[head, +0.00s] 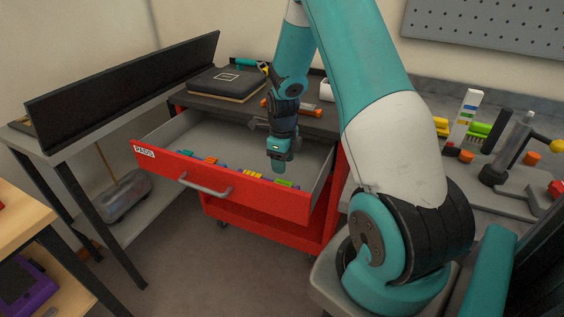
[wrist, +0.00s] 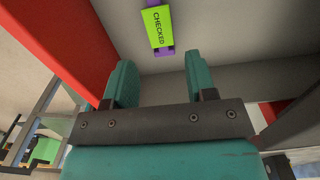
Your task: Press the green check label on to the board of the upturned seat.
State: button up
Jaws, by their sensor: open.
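The green check label (wrist: 157,27), printed "CHECKED", lies on a purple backing in the open drawer, ahead of my fingertips in the wrist view. In the head view it appears as a small green patch (head: 284,183) just inside the drawer front. My gripper (head: 280,166) points down over the drawer, close to the label. Its two teal fingers (wrist: 158,75) are apart with nothing between them. The upturned seat (head: 197,87) lies on the cart top, its dark board facing up with a pale rectangle outline on it.
The red drawer (head: 150,170), marked "PADS", is pulled out and holds several other coloured pieces along its front. Its walls stand close around my gripper. An orange-handled tool (head: 305,108) lies on the cart top. A dark upright panel (head: 130,88) stands on the left bench.

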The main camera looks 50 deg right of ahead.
aim_at(283, 181)
jog(key=shift+f+b, duration=2.9)
jog(key=shift+f, duration=0.9)
jog(key=c, duration=0.7)
jog(key=shift+o, duration=0.2)
jog(key=shift+r+p, duration=0.25)
jog(key=shift+p, duration=0.2)
jog(key=shift+r+p, duration=2)
jog(key=shift+r, duration=0.3)
